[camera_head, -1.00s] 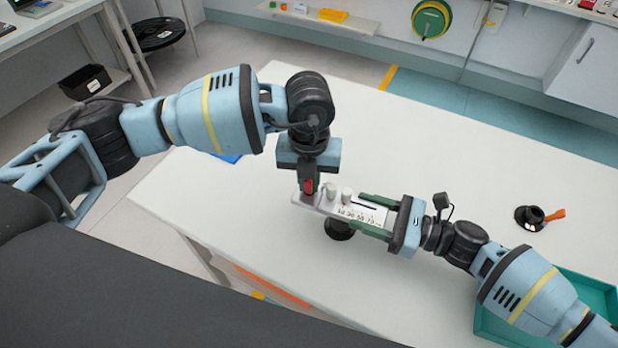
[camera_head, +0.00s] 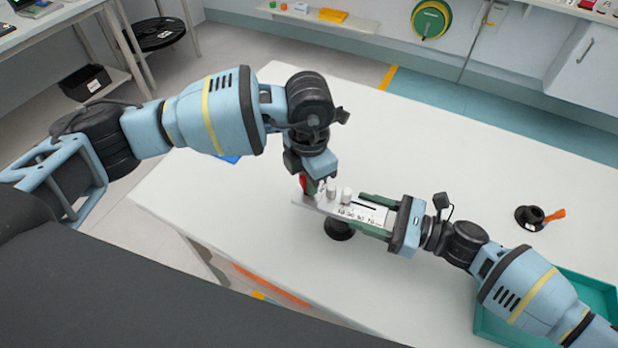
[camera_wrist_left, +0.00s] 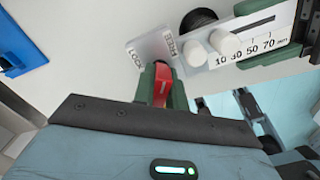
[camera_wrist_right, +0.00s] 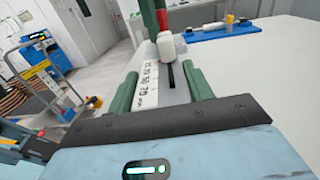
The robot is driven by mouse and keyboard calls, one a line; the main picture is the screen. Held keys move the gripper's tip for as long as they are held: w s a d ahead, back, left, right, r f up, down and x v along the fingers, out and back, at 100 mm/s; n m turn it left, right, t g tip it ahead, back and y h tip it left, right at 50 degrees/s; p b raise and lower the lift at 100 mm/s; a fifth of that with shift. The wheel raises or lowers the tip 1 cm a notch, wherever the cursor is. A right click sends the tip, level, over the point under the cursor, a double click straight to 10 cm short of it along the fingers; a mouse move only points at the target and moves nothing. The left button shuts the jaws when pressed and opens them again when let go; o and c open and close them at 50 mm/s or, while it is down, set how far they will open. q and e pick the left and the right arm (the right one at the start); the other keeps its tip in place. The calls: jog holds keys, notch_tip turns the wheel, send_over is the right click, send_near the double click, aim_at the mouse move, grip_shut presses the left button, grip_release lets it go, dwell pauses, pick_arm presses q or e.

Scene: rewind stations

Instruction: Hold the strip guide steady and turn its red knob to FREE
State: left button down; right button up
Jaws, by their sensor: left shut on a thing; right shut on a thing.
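The strip guide (camera_head: 340,208) is a pale bar with a printed scale, a dark slot and two white posts, sitting above a round black foot (camera_head: 340,230). Its red knob (camera_head: 304,183) is at the left end. My left gripper (camera_head: 313,187) is shut on the knob, which shows between green fingers in the left wrist view (camera_wrist_left: 163,85). The words LOCK and FREE are printed on the plate there; I cannot tell exactly which the knob points at. My right gripper (camera_head: 376,214) is shut on the guide's right end, also seen in the right wrist view (camera_wrist_right: 155,88).
A teal tray (camera_head: 490,325) lies under my right forearm. A black holder with an orange handle (camera_head: 553,215) stands on the table's right. A blue item (camera_head: 230,158) lies near the left edge. The white table (camera_head: 420,130) is clear behind the guide.

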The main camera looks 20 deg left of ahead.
pick_arm(q)
jog(key=shift+m, duration=0.8)
jog(key=c, duration=1.4)
grip_release()
jog(key=shift+c, duration=0.2)
notch_tip(320, 180, up, 12)
pick_arm(e)
jog(key=o, duration=1.3)
